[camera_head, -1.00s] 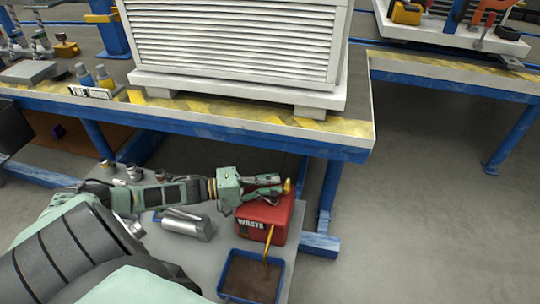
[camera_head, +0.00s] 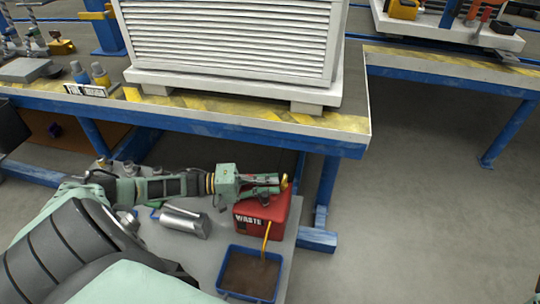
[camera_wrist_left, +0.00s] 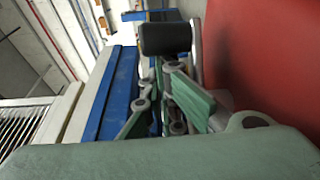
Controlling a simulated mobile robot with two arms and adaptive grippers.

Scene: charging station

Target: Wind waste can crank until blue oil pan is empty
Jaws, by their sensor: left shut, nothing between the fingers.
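The red waste can (camera_head: 262,212), marked WASTE, stands on a grey surface below the workbench. It also fills the right of the left wrist view (camera_wrist_left: 280,55). My left gripper (camera_head: 282,185) lies across its top and looks shut and empty. A yellow piece (camera_head: 284,181) shows at the fingertips. In the left wrist view a black cylindrical knob on a grey arm, seemingly the crank (camera_wrist_left: 165,38), is just beyond the green finger links. I cannot tell if they touch. The blue oil pan (camera_head: 249,274) holds brown oil. A yellow tube (camera_head: 266,240) runs from can to pan.
A white louvred cabinet (camera_head: 230,45) stands on the bench. The floor at right (camera_head: 430,220) is clear.

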